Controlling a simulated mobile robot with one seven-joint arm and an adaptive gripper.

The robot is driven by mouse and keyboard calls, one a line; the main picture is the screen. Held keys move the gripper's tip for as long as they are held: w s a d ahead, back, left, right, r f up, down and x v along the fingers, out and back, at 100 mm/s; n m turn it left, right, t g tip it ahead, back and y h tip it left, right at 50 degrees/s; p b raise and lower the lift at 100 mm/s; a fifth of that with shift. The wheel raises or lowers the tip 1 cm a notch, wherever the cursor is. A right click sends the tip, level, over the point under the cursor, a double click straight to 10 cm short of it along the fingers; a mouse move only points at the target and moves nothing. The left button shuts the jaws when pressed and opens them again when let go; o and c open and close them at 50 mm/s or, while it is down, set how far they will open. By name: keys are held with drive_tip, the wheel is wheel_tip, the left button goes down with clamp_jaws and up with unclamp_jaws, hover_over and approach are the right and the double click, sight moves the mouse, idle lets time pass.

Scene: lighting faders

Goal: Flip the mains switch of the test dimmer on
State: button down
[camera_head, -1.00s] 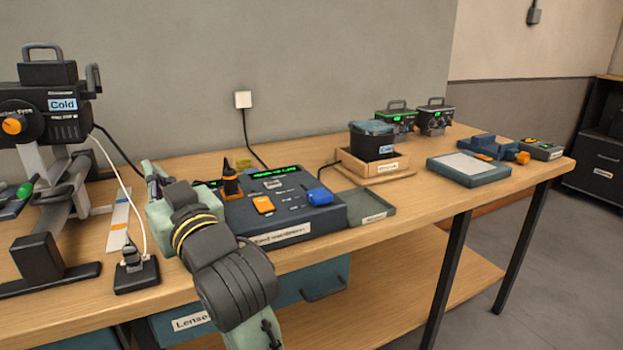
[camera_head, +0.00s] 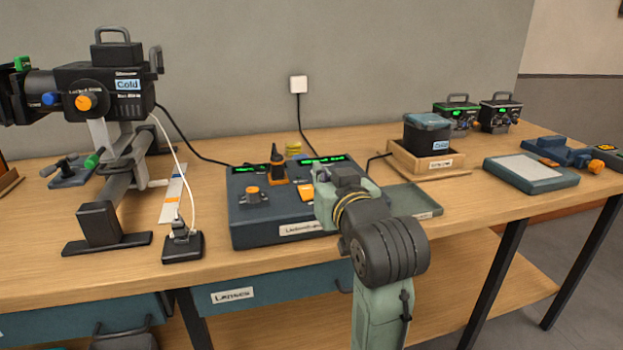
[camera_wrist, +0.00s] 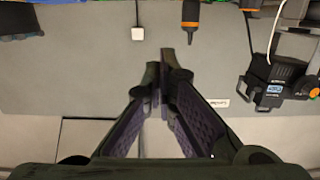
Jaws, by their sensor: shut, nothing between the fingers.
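The test dimmer seems to be the dark blue-grey console (camera_head: 262,232) on the table, with green lit displays along its back. An orange knob (camera_head: 252,192) is on the left half. My gripper (camera_wrist: 164,62) is shut and empty in the wrist view, its fingertips together. In the head view it is over the console's right part, and my arm hides that part. I cannot tell whether it touches the console.
A black and orange upright object (camera_head: 277,167) stands at the console's back. A large lamp (camera_head: 105,88) is to the left, with a small cable-fed black base (camera_head: 182,246) near the front edge.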

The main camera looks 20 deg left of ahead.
drive_tip(key=p, duration=0.1)
hover_over(310, 192)
drive_tip(key=v, duration=0.2)
drive_tip(key=shift+f, duration=0.5)
drive_tip(key=f, duration=0.2)
drive_tip(key=w+f, duration=0.1)
drive_tip(key=shift+w+a+p, duration=0.1)
drive_tip(key=shift+a+p, duration=0.3)
drive_tip(key=shift+f, duration=0.6)
drive_tip(key=shift+w+a+f, duration=0.2)
drive_tip(key=shift+w+f, duration=0.1)
drive_tip(key=shift+f, duration=0.1)
drive_tip(key=shift+r, duration=0.1)
drive_tip(key=r+p, duration=0.4)
drive_tip(key=shift+w+a+r, duration=0.15)
drive_tip(key=shift+w+r, duration=0.05)
drive_tip(key=shift+w, duration=0.05)
drive_tip(key=r+b+v, duration=0.1)
drive_tip(key=b+v, duration=0.1)
drive_tip(key=v, duration=0.8)
drive_tip(key=shift+w+r, duration=0.15)
drive_tip(key=shift+r, duration=0.25)
